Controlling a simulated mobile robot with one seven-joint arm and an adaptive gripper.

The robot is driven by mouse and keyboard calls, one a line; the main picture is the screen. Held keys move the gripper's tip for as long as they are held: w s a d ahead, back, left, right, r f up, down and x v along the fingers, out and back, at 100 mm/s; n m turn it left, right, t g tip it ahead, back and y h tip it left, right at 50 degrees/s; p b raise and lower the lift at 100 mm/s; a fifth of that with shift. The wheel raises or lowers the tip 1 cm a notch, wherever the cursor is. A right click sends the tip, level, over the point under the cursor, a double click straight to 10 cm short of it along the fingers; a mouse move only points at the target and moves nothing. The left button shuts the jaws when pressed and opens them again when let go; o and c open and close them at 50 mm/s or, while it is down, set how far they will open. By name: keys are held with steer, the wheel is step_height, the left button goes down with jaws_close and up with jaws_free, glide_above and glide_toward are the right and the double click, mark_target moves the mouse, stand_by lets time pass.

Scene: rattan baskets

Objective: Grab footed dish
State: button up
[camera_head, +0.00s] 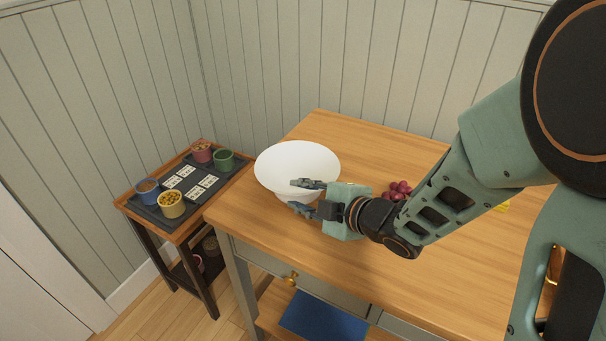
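A white footed dish (290,160) with a wide bowl stands upright on the wooden table (330,128), near its left edge. My gripper (296,196) is at the dish's front right side, pointing left. Its two dark fingers are spread apart, one higher and one lower, beside the dish's lower part and foot. The upper finger overlaps the bowl's lower side in the picture. I cannot tell whether it touches. The foot is partly hidden behind the fingers.
Red grapes (399,189) lie on the table behind my arm, and something yellow (502,207) shows farther right. A small side table (128,204) at the left holds several small pots. The table's front left is clear. Panelled walls stand behind.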

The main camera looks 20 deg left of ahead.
mark_target(285, 190)
steer(key=x, duration=0.3)
steer(key=shift+w+a, duration=0.1)
steer(key=shift+a, duration=0.05)
jaws_close()
steer(key=shift+r, duration=0.1)
stand_by(0.4)
